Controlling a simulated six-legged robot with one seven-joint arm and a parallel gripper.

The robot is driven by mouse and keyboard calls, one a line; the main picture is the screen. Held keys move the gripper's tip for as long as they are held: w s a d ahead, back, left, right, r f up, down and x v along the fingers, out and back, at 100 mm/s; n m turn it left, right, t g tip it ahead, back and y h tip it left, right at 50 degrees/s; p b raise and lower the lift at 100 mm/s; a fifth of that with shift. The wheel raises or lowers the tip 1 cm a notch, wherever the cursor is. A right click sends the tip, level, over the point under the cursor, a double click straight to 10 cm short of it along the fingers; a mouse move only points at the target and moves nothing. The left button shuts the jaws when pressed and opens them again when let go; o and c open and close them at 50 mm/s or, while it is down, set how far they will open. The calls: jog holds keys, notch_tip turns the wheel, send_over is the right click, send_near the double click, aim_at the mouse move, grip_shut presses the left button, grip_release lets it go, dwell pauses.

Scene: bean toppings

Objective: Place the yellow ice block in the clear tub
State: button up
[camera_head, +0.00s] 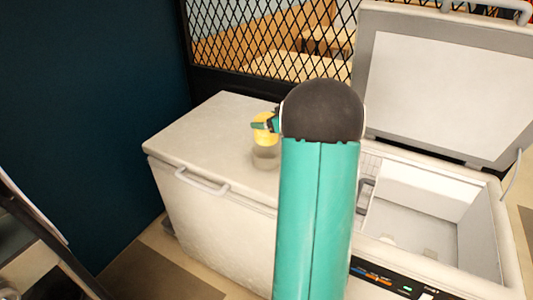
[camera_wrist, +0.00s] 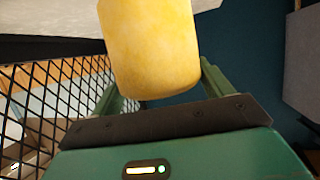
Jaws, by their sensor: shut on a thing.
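The yellow ice block (camera_wrist: 150,50) is a rounded, frosty cylinder that fills the upper middle of the wrist view. My gripper (camera_wrist: 160,95) is shut on it, with a green finger on each side. In the head view the block (camera_head: 265,128) shows as a small yellow shape beside my arm, and my gripper (camera_head: 262,125) is partly hidden by my own arm.
The closed white freezer lid (camera_head: 205,135) has free room to the left of the tub. An open freezer compartment (camera_head: 425,210) lies at the right, its raised lid (camera_head: 435,90) behind it. A black mesh screen (camera_head: 250,45) stands behind, and a dark blue wall (camera_head: 90,110) is at left.

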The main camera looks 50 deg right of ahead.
aim_at(267, 143)
notch_tip(267, 143, down, 10)
jog(key=shift+a+r, duration=0.15)
jog(key=shift+r, duration=0.1)
jog(key=o, duration=1.3)
